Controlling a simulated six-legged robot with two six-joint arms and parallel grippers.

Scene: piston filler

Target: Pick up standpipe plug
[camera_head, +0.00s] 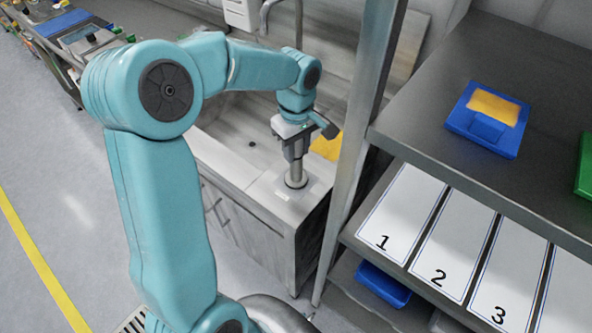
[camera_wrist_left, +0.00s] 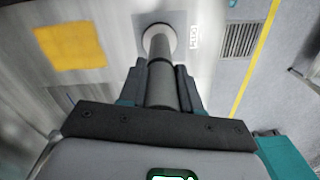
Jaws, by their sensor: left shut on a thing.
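The standpipe plug (camera_head: 297,174) is a grey upright tube at the front corner of the sink counter. Its lower end is at a round pale collar in the counter top. My left gripper (camera_head: 294,152) comes down from above and is shut around the tube's upper part. In the left wrist view the plug (camera_wrist_left: 160,75) runs between the two dark fingers of my left gripper (camera_wrist_left: 159,88) towards the collar. I cannot tell whether its lower end is still inside the collar. My right gripper is not in view.
The sink counter (camera_head: 255,200) has a basin behind the plug and a yellow cloth (camera_head: 327,147) nearby. A metal shelf post (camera_head: 362,120) stands close on the right. The shelf holds a blue tray (camera_head: 460,118) and numbered white panels (camera_head: 402,215). Open floor lies left.

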